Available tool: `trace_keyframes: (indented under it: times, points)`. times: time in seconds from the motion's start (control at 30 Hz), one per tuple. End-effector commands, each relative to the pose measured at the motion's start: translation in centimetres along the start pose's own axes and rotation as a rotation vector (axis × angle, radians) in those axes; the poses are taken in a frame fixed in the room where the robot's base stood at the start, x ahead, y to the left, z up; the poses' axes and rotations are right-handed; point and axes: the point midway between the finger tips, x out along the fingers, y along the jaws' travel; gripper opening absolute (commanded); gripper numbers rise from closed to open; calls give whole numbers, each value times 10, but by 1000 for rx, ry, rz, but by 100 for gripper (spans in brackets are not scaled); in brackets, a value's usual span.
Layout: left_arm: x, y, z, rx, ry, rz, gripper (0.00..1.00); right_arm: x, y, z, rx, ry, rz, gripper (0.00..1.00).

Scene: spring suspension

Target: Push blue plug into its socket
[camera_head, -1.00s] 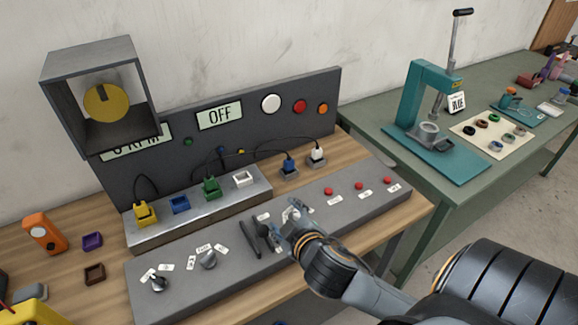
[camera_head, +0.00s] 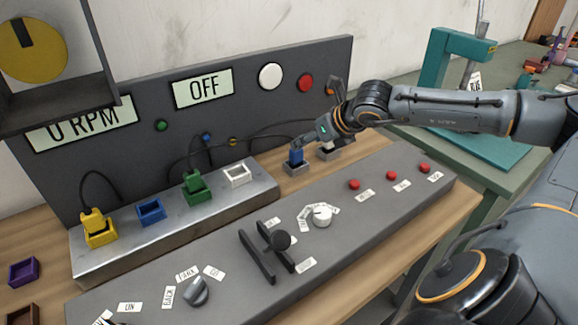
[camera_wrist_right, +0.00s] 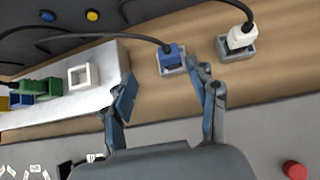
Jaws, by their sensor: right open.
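The blue plug (camera_head: 295,157) stands in a grey holder on the wooden bench, with a dark cable; it also shows in the wrist view (camera_wrist_right: 170,57). The blue socket (camera_head: 151,210) is empty on the metal strip, between the yellow and green ones; part of it shows at the wrist view's left edge. My right gripper (camera_head: 312,130) is open and empty close to the blue plug. In the wrist view its fingers (camera_wrist_right: 160,78) are spread, with the plug beyond and between them, not gripped. My left gripper is not in view.
A white plug (camera_wrist_right: 241,38) stands in a holder just right of the blue one. The yellow plug (camera_head: 96,224) and green plug (camera_head: 193,184) sit in sockets; the white socket (camera_head: 236,174) is empty. Cables arch along the panel. The sloped control panel (camera_head: 350,215) lies in front.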

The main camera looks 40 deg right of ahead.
Motion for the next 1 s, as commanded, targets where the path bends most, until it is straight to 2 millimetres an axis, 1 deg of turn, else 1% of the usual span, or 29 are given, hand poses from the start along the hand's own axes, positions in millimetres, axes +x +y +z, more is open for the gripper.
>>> trace_keyframes:
  times: [0.03, 0.13, 0.33, 0.5, 0.6, 0.87, 1.0]
  points:
    - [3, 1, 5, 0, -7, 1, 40, 0, -9, 0, -6, 0, -31, 58]
    - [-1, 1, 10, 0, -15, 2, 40, 4, -16, 2, -10, 3, -51, 58]
    - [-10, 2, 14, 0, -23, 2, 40, 34, -16, 2, -6, 3, -47, 58]
    - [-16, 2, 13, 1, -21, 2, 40, 60, -16, 2, -6, 2, -47, 58]
    - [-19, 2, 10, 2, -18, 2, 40, 72, -17, 2, -8, 3, -48, 58]
    - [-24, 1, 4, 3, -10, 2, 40, 87, -16, 1, -10, 3, -47, 58]
    - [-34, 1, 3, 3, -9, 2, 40, 106, -13, 0, -8, 4, -45, 58]
